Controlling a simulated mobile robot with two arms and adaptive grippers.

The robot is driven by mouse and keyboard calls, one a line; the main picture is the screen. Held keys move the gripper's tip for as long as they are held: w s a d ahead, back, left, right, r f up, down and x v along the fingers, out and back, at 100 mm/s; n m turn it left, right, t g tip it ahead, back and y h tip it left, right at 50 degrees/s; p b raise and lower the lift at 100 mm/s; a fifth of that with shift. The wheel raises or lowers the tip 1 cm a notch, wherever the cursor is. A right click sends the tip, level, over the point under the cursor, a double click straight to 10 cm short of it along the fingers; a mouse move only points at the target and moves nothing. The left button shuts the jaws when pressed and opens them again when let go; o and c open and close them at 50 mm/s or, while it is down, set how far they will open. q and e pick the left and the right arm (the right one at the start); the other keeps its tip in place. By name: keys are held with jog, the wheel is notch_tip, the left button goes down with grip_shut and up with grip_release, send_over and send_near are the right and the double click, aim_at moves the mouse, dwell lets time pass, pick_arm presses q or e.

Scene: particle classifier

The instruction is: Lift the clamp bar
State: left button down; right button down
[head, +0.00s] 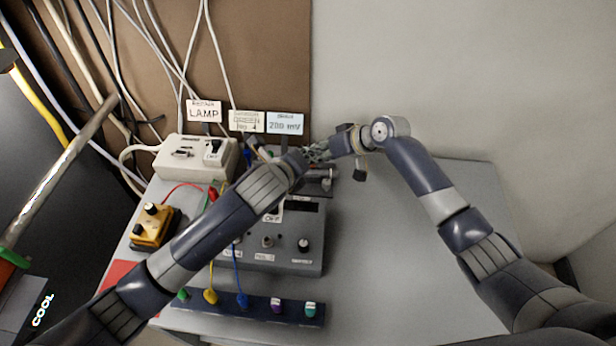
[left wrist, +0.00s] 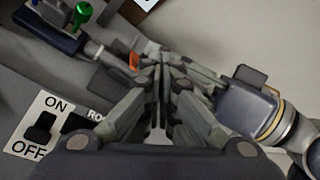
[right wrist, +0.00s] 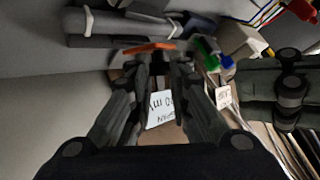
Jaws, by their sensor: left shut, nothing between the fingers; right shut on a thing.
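In the head view both grippers meet above the back of the dark control box (head: 265,255). The clamp bar appears to be the thin orange-edged piece (right wrist: 147,47) at my right fingertips in the right wrist view; it also shows in the left wrist view (left wrist: 134,61). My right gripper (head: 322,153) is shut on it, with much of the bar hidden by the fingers. My left gripper (left wrist: 157,80) is shut and empty, close beside the right fingers. In the head view my left arm covers part of the control box.
A white lamp box (head: 190,158) and a yellow box (head: 155,226) stand left. Signs (head: 285,123) stand behind. A dark strip of coloured plugs (head: 240,305) lies in front, with wires across the control box. The tabletop (head: 400,270) is clear at right.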

pick_arm(q)
jog(key=s+f+m+g+y, duration=0.1)
jog(key=s+m+g+y, duration=0.25)
jog(key=m, duration=0.35)
jog(key=x, duration=0.9)
jog(key=shift+s+d+f, duration=0.15)
jog(key=shift+d+f, duration=0.25)
jog(key=shift+f, duration=0.15)
jog(key=shift+r, duration=0.1)
jog(key=shift+w+d+r, duration=0.1)
jog(key=shift+w+r, duration=0.35)
jog(key=shift+r, duration=0.2)
jog(key=shift+w+r, duration=0.1)
pick_arm(e)
jog(key=c, duration=1.6)
grip_release()
jog(key=shift+o, duration=0.7)
jog(key=shift+a+f, duration=0.1)
jog(key=shift+f, duration=0.1)
jog(key=shift+s, duration=0.1)
